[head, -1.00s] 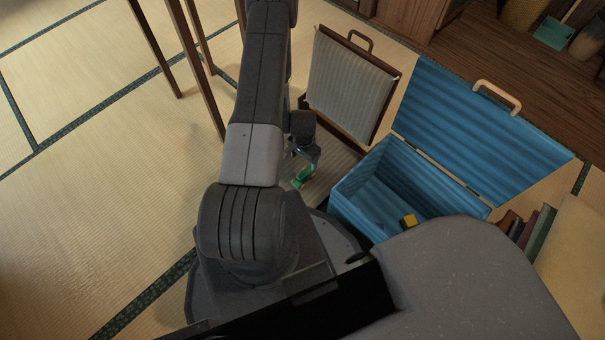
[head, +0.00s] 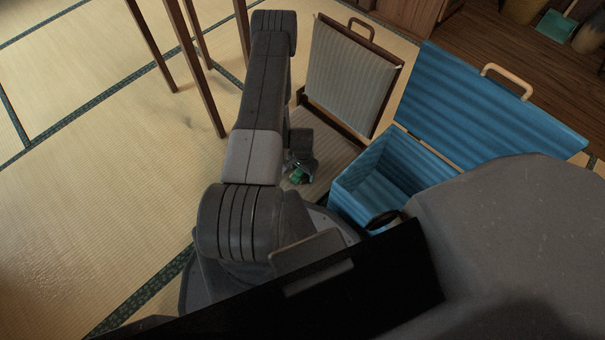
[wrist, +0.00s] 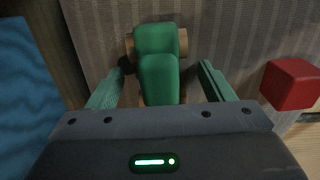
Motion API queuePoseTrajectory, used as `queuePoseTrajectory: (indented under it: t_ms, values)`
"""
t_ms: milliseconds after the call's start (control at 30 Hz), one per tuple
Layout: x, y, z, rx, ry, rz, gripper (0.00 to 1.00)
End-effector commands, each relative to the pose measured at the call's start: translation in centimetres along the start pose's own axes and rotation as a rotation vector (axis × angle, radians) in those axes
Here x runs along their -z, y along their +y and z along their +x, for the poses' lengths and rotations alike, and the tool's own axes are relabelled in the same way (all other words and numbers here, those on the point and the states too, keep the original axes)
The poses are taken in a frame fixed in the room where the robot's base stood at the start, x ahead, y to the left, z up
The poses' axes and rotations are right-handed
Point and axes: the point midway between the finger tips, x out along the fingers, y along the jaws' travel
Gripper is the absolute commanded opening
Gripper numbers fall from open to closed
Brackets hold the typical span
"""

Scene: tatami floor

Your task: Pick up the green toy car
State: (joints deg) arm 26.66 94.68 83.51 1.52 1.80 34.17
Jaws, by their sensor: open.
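The green toy car (wrist: 158,75), with light wooden wheels, is in the wrist view on a grey striped surface. My gripper (wrist: 158,85) is open, with one finger on each side of the car and a gap on both sides. The lower end of the car is hidden by the gripper body. In the head view my gripper (head: 301,165) is low over the open grey-lined case, and a small green patch (head: 298,177) shows at it, mostly covered.
A red block (wrist: 290,84) lies right of my gripper in the wrist view. The blue case (head: 362,188) stands open close to the right of it. The grey-lined case's raised lid (head: 350,80) is behind. Wooden legs (head: 200,70) stand at the back left. The tatami at left is clear.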

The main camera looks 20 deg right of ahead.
Motion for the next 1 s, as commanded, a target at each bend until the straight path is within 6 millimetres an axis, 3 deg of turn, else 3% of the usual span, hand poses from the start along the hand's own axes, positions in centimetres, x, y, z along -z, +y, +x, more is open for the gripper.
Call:
queuePoseTrajectory:
  t_ms: [167, 433, 767, 1000]
  values:
    - [0.0, 0.0, 0.0, 0.0, 0.0, 0.0, 0.75]
    - [0.0, 0.0, 0.0, 0.0, 0.0, 0.0, 0.25]
    - [0.1, 0.0, -0.8, 0.0, 0.0, 0.0, 0.25]
    - [0.1, -0.1, -5.5, 0.001, 0.002, 0.0, 0.25]
